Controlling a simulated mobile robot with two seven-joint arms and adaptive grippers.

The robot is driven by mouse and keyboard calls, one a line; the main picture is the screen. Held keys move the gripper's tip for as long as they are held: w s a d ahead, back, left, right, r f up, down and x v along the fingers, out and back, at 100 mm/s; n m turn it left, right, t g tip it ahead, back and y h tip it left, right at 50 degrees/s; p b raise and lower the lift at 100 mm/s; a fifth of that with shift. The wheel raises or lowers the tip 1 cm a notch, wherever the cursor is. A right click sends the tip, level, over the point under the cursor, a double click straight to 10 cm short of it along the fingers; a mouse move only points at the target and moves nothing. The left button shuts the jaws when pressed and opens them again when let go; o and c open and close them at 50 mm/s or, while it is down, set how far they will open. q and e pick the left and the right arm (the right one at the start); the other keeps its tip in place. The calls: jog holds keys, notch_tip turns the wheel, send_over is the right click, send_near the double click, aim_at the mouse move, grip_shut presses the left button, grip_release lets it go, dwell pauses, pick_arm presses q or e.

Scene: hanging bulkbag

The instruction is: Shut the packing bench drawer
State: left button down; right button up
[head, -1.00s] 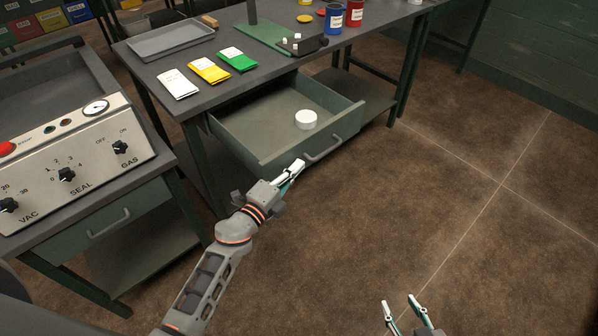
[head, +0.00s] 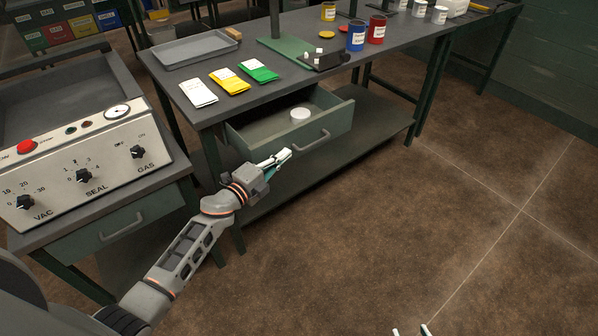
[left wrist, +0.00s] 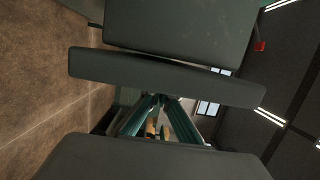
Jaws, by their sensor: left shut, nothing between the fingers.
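The packing bench drawer (head: 335,128) is grey-green and stands partly open under the bench top, with a bar handle (head: 312,141) on its front. A white round item (head: 300,114) lies inside it. My left gripper (head: 288,153) is shut and empty, at the drawer front just left of the handle; I cannot tell whether it touches. In the left wrist view its teal fingers (left wrist: 160,100) come together, and what lies beyond them is mostly hidden. My right gripper (head: 411,331) shows only its two tips, spread apart, at the bottom edge of the head view.
The packing bench (head: 184,82) carries white, yellow and green packets, a grey tray (head: 195,48) and several cans. A sealing machine panel (head: 85,170) stands at the left, near my left arm. The floor (head: 400,230) at right is clear.

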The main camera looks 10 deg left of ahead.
aim_at(260, 136)
pick_arm(q)
jog(key=w+a+b, duration=0.1)
jog(key=w+a, duration=0.1)
jog(key=a, duration=0.1)
jog(key=w+a+b, duration=0.1)
jog(key=w+a, duration=0.1)
jog(key=a, duration=0.1)
jog(key=w+a+b, duration=0.1)
jog(key=w+a, duration=0.1)
jog(key=a, duration=0.1)
jog(key=shift+w+f, duration=0.3)
jog(key=shift+w, duration=0.1)
jog(key=shift+w+a+r+b, duration=0.1)
jog(key=shift+w+a+b, duration=0.2)
jog(key=shift+w+a, duration=0.15)
jog(key=shift+w+a+r, duration=0.15)
jog(key=shift+w+a, duration=0.05)
jog(key=shift+a, duration=0.05)
pick_arm(e)
jog(key=shift+w+d+f, duration=0.2)
jog(key=shift+d+f, duration=0.05)
jog(key=shift+f, duration=0.35)
jog(key=shift+w+d+f, duration=0.15)
jog(key=shift+d+f, duration=0.05)
jog(key=shift+f, duration=0.35)
pick_arm(q)
jog(key=shift+d, duration=0.1)
pick_arm(e)
jog(key=shift+s+f, duration=0.1)
jog(key=shift+f, duration=0.05)
